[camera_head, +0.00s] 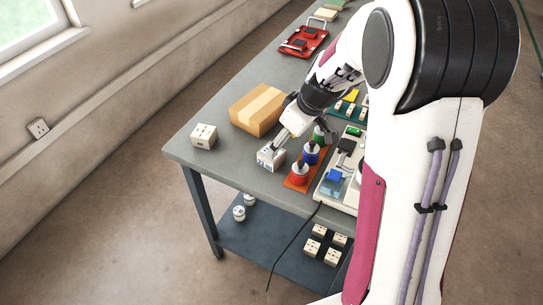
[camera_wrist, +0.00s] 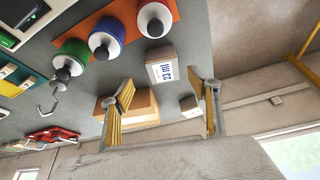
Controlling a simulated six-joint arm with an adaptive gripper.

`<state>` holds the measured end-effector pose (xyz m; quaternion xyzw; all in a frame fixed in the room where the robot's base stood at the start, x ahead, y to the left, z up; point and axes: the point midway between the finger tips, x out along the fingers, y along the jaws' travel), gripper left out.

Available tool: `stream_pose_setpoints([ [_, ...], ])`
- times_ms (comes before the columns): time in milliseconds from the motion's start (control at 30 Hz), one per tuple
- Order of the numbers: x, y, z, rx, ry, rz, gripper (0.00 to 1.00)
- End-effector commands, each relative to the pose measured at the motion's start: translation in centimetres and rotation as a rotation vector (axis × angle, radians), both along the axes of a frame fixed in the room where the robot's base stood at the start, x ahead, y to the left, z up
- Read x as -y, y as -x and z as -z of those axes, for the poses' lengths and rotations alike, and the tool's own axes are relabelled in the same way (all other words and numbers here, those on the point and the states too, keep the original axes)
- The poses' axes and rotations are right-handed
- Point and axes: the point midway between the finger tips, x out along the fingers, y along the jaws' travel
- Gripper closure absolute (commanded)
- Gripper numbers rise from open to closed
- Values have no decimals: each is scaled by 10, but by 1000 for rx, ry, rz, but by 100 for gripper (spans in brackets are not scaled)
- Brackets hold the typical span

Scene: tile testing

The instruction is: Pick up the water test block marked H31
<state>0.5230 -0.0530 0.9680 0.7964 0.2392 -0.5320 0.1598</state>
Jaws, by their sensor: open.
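A small white block (camera_head: 268,159) with dark blue print stands near the table's front edge. It also shows in the wrist view (camera_wrist: 160,66), where its blue marking is turned and I cannot read it surely as H31. My gripper (camera_head: 279,143) is just above and behind this block in the head view. In the wrist view my gripper (camera_wrist: 162,80) has its two yellow-padded fingers wide apart, with the block lying beyond the gap between them. The gripper is open and holds nothing. I cannot tell whether a fingertip touches the block.
An orange rack with red (camera_head: 299,174), blue (camera_head: 311,153) and green bottles stands close on the right. A cardboard box (camera_head: 258,109) lies behind and a cream socket block (camera_head: 204,136) to the left. A red tray (camera_head: 303,41) is far back. Tabletop between block and socket block is clear.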

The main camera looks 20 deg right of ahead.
Motion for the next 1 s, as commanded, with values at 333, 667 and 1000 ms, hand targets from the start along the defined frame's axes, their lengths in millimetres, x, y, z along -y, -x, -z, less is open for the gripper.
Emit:
stream_pose_setpoints([
  [333, -1, -1, 3, -1, 1, 0, 39],
  [667, -7, -8, 22, -1, 1, 0, 39],
  [1000, -7, -9, 24, 0, 0, 0, 39],
])
